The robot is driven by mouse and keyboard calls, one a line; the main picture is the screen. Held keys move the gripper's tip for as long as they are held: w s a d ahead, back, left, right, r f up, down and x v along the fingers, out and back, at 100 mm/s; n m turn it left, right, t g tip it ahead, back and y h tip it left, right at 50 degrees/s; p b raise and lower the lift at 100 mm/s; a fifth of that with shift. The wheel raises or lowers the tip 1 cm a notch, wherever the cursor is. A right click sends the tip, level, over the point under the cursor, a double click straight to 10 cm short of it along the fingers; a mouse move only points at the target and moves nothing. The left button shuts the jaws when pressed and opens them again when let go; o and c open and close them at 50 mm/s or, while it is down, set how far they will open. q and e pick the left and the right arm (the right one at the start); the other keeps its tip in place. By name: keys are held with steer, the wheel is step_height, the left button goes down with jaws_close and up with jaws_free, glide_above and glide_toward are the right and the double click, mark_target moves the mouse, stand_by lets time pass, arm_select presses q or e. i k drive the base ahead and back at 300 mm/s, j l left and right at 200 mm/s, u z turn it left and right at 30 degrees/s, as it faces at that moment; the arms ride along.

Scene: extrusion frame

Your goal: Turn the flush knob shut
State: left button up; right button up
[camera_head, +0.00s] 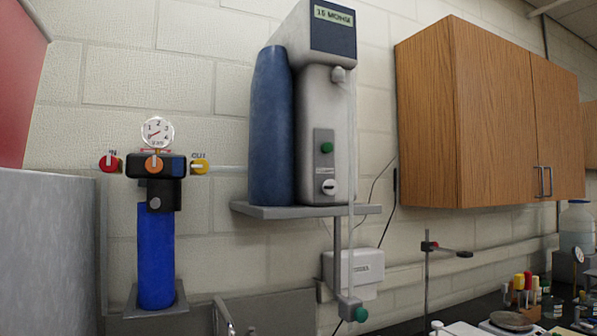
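A filter unit with a blue canister (156,255) and black head stands at the left against the wall. A red knob (110,163) marked IN is at its left and a yellow knob (199,166) marked OUT at its right. An orange knob (153,165) with a pale pointer, standing upright, is at the front of the head. A small dark knob (155,203) sits lower down. I cannot read a flush label on any knob, so I cannot tell for certain which is the flush knob. Neither of my grippers is in view.
A pressure gauge (158,132) tops the filter. A grey-and-blue water purifier (325,110) stands on a wall shelf (265,211). A wooden cabinet (495,115) hangs at the right, above a cluttered bench. A grey panel (45,255) stands at the left. The space before the filter head looks clear.

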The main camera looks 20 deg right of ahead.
mark_target(330, 188)
steer(key=l+u, duration=1)
